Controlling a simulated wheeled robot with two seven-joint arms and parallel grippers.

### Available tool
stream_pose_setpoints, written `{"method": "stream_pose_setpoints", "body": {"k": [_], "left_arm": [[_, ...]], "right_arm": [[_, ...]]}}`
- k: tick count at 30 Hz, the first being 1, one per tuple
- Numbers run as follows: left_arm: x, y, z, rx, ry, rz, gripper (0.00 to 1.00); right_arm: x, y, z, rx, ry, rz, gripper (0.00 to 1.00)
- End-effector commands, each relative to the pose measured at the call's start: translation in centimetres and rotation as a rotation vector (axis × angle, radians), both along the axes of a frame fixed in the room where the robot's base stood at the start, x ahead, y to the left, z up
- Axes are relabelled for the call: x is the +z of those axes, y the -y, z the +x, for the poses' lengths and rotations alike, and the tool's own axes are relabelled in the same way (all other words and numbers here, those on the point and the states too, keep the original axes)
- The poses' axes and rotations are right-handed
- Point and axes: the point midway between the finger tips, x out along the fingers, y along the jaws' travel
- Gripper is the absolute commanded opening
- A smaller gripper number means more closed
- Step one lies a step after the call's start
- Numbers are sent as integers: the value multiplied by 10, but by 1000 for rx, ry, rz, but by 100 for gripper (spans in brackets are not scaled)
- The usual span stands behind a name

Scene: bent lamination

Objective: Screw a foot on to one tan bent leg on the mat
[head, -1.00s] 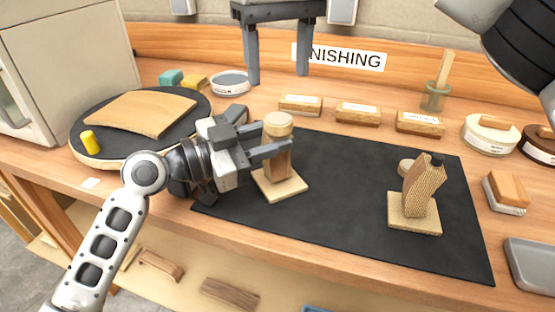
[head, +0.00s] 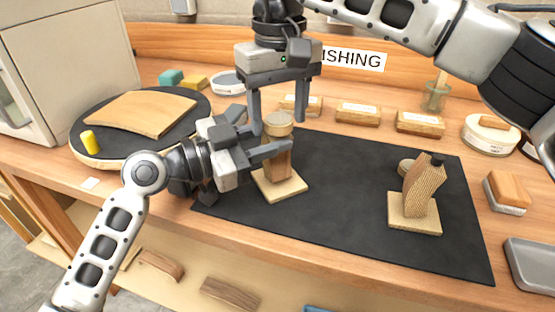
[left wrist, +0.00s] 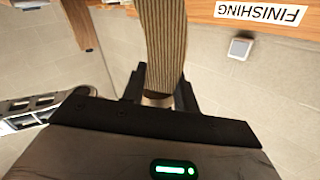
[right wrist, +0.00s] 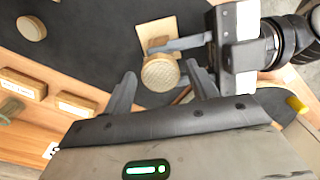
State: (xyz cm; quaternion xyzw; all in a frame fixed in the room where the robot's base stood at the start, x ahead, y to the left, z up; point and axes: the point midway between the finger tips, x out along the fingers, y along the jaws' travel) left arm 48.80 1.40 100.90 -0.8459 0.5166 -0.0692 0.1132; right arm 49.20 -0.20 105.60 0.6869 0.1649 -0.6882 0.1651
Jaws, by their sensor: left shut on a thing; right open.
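One tan bent leg (head: 278,167) stands upright on a square base at the mat's left, with a round wooden foot (head: 278,122) on its top end. My left gripper (head: 272,150) is shut on this leg below the foot; its ribbed side fills the left wrist view (left wrist: 163,45). My right gripper (head: 279,118) points down from above, open, its fingers on either side of the foot with gaps in the right wrist view (right wrist: 160,76). A second bent leg (head: 423,190) with a dark stud on top stands at the mat's right. A loose foot (head: 406,166) lies behind it.
The black mat (head: 340,200) is bare between the two legs. Several labelled blocks (head: 358,113) line its back edge. A round turntable (head: 98,147) with a curved wood panel (head: 140,111) is at left. A grey tray (head: 530,265) is at right.

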Motion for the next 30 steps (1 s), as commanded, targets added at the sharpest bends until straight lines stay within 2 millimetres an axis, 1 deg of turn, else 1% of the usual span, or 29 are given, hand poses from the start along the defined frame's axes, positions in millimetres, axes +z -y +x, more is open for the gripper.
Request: {"method": "stream_pose_setpoints", "body": {"k": [7, 8, 9, 11, 12, 17, 20, 24, 27, 30], "left_arm": [[-2, 1, -1, -2, -6, 1, 0], [-2, 1, -1, -2, -6, 1, 0], [-2, 1, -1, -2, -6, 1, 0], [-2, 1, -1, -3, -6, 1, 0], [-2, 1, -1, -3, -6, 1, 0], [-2, 1, -1, -3, -6, 1, 0], [-2, 1, -1, -3, -6, 1, 0], [-2, 1, -1, -3, -7, 1, 0], [-2, 1, -1, -3, -7, 1, 0], [-2, 1, -1, -3, -7, 1, 0]], "right_arm": [[-1, 0, 0, -1, 0, 0, 58], [-1, 0, 0, -1, 0, 0, 53], [-1, 0, 0, -1, 0, 0, 42], [-1, 0, 0, -1, 0, 0, 25], [-1, 0, 0, -1, 0, 0, 14], [-1, 0, 0, -4, 0, -1, 13], [-1, 0, 0, -82, 1, -2, 13], [-1, 0, 0, -253, 2, -3, 13], [-1, 1, 0, -302, 2, -3, 13], [-1, 1, 0, -304, 2, -3, 13]]}}
